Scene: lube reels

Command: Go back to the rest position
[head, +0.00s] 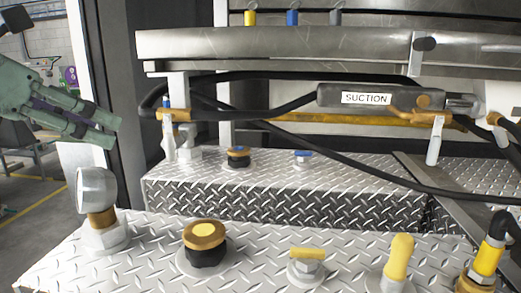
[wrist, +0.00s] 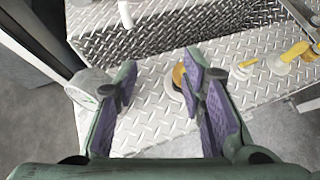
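My gripper (head: 112,131) is at the upper left of the head view, held in the air to the left of the metal frame and above the front diamond-plate deck (head: 140,262). Its green fingers with purple pads are apart and empty. In the wrist view my gripper (wrist: 161,62) points down toward the deck, with nothing between the pads. A round gauge-like fitting (wrist: 92,85) shows beyond the left finger. A gold cap (wrist: 178,76) is partly hidden behind the right finger.
The gauge-like fitting (head: 97,190), the gold-topped black cap (head: 204,240) and yellow fittings (head: 398,258) stand on the front deck. A black SUCTION handle (head: 378,97) with hoses lies across the rack. Open floor (head: 40,215) is at the left.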

